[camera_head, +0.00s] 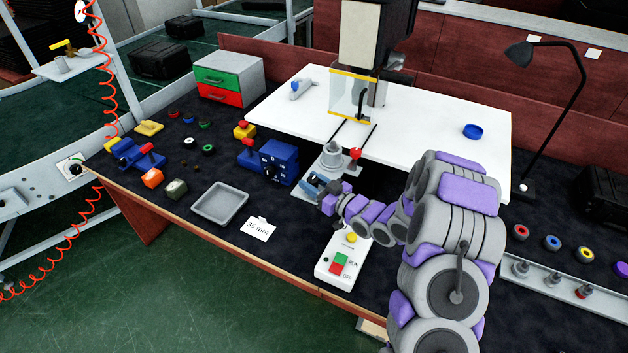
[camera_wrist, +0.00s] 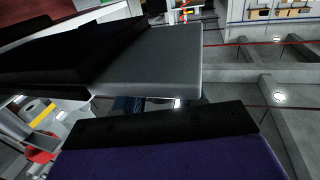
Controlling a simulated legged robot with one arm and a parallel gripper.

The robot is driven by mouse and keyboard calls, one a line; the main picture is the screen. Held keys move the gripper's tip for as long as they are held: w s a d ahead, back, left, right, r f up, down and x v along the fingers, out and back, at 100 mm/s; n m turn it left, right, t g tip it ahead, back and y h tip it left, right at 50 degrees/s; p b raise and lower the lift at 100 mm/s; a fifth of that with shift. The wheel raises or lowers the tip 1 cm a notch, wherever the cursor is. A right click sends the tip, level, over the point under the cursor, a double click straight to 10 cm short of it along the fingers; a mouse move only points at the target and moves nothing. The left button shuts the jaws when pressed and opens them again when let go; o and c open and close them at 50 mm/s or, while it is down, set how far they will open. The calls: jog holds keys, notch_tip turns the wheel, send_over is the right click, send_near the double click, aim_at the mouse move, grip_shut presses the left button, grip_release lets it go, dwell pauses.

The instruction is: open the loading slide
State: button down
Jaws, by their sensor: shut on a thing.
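The loading slide (camera_head: 331,160) is a grey plate carrying a round grey fixture, at the front of two dark rails below the press. It sits in front of the press's clear guard (camera_head: 345,97). My gripper (camera_head: 320,190) is at the slide's near end, shut on its blue handle. In the wrist view a little blue of the handle (camera_wrist: 130,104) shows between the dark and grey finger parts. The fingers hide most of the handle.
A blue box (camera_head: 279,161) stands close left of the slide, and a red knob (camera_head: 355,153) close right. A white control box (camera_head: 342,262) with green and red buttons lies nearer. A grey tray (camera_head: 219,203) and a "35 mm" card (camera_head: 258,229) lie left.

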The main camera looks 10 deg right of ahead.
dwell(0.3)
jog(key=c, duration=0.8)
grip_release()
jog(key=p+v, duration=0.2)
jog(key=v, duration=1.5)
jog(key=shift+s+d, duration=0.15)
jog(key=shift+d, duration=0.05)
